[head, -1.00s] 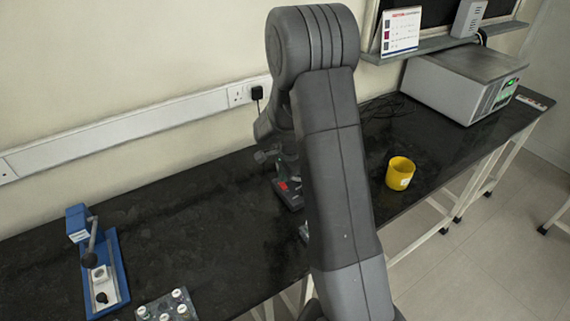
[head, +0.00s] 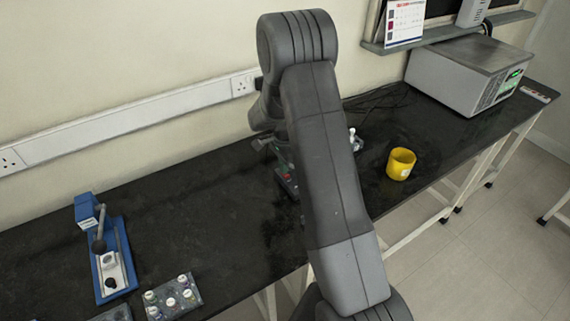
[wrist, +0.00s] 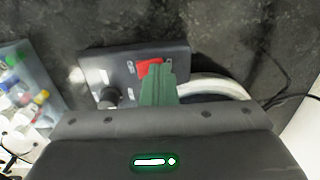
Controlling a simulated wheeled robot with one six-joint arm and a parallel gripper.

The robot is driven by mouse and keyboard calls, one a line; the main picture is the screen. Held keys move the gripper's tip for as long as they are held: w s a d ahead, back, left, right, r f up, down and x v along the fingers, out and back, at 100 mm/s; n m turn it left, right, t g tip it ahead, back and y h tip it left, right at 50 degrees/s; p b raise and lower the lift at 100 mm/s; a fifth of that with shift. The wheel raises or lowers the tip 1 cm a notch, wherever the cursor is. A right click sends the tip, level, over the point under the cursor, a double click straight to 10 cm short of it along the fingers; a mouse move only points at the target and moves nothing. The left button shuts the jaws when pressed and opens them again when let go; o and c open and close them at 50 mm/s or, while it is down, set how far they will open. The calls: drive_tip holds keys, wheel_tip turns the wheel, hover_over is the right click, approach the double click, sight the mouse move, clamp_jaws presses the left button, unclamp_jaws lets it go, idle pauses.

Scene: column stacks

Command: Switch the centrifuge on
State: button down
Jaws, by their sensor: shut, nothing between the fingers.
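In the wrist view a dark control panel (wrist: 115,72) carries a red rocker switch (wrist: 144,66) and a black knob (wrist: 108,97). A pale curved rim (wrist: 215,87) shows beside it; I take this to be the centrifuge, but most of it is hidden. My gripper (wrist: 158,68) is shut and empty, its green fingers over the panel, their tips overlapping the switch's right part. I cannot tell whether they touch it.
A rack of coloured-cap tubes (wrist: 22,85) stands left of the panel. On the black bench are a yellow cup (head: 400,164), a blue lever device (head: 107,260), a vial rack (head: 172,297) and a grey box instrument (head: 455,75). A cable (wrist: 285,97) lies to the right.

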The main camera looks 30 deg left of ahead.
drive_tip(key=shift+s+a+f+h+b, duration=0.1)
drive_tip(key=shift+f+h+b, duration=0.2)
drive_tip(key=shift+f+b, duration=0.6)
drive_tip(key=shift+r, duration=0.25)
drive_tip(key=shift+b, duration=0.3)
drive_tip(key=shift+s, duration=0.1)
drive_tip(key=shift+s+d+f, duration=0.1)
drive_tip(key=shift+s+d, duration=0.15)
drive_tip(key=shift+d, duration=0.3)
wheel_tip(320, 180, up, 15)
drive_tip(key=b, duration=0.1)
drive_tip(key=shift+w+a, duration=0.35)
drive_tip(key=shift+a, duration=0.05)
drive_tip(key=f, duration=1.3)
drive_tip(key=shift+s+d+p, duration=0.1)
drive_tip(key=shift+d+p, duration=0.15)
drive_tip(key=shift+p, duration=0.05)
